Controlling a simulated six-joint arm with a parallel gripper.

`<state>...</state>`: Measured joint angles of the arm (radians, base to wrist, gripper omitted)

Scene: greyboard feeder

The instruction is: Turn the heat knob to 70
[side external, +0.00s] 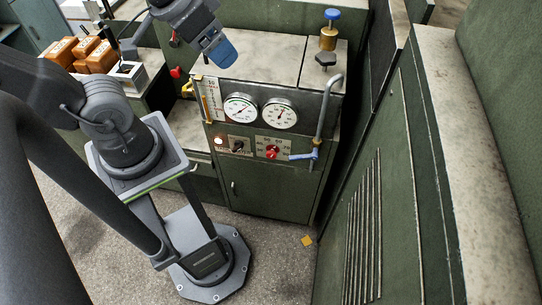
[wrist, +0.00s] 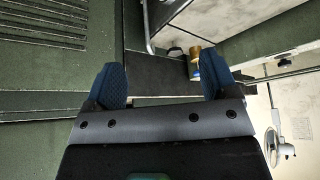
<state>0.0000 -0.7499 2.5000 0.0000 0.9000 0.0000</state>
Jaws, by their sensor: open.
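A red knob (side external: 271,152) sits on a pale scale plate low on the front of the green cabinet (side external: 262,190) in the side view. A black knob (side external: 238,146) is on another plate to its left. The lettering and pointer settings are too small to read, so I cannot tell for sure which knob is the heat knob. My gripper (side external: 221,50) is above the cabinet's upper left, well apart from both knobs. In the wrist view my gripper (wrist: 163,80) is open, its two blue fingers wide apart with nothing between them. Neither knob is recognisable there.
Two round gauges (side external: 260,111) are above the knobs. A grey pipe with a blue-handled valve (side external: 315,150) stands right of the red knob. A brass fitting with a blue cap (side external: 328,36) rises from the cabinet top. Orange boxes (side external: 94,54) are at left.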

